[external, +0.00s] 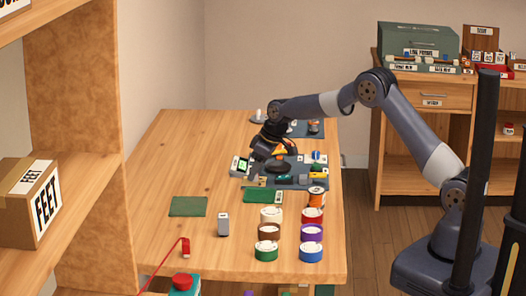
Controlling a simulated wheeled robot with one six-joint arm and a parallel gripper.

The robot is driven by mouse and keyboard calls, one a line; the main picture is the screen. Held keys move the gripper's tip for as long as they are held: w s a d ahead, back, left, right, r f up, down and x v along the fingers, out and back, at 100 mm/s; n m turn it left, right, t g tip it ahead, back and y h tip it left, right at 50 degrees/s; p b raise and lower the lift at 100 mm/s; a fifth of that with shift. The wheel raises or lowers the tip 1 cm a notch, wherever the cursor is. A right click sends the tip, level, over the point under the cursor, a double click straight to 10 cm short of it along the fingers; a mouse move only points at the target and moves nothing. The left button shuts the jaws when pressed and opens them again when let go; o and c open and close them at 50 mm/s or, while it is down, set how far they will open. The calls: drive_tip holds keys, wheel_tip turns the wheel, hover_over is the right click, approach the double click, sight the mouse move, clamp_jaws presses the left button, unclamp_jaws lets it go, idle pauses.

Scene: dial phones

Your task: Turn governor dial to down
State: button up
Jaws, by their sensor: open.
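My gripper (277,158) is over a dark grey board (298,183) on the wooden table, pointing down at an angle. Its jaws are open, and I see nothing held between them. The board carries several small parts, partly hidden by the gripper. A round blue and white part (316,157) is at the board's right side, to the right of the gripper. Whether my gripper touches anything is unclear.
A device with a green screen (241,166) stands left of the board. Several coloured reels, including a blue one (311,253), stand near the table's front right. A grey block (223,224) and green mat (188,206) lie left. The table's far left (185,145) is clear.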

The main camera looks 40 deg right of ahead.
drive_tip(key=shift+w+f, duration=0.1)
drive_tip(key=shift+f, duration=0.15)
drive_tip(key=shift+c, duration=0.6)
clamp_jaws()
drive_tip(key=shift+a+m, duration=0.1)
drive_tip(key=shift+m, duration=0.2)
drive_tip(key=m+h, duration=0.1)
drive_tip(key=m, duration=0.2)
drive_tip(key=shift+a+m+t+h, duration=0.1)
drive_tip(key=shift+m+t+h, duration=0.2)
drive_tip(key=shift+t, duration=0.1)
drive_tip(key=shift+m+h+b, duration=0.35)
drive_tip(key=shift+m+h, duration=0.55)
drive_tip(key=shift+m, duration=1.3)
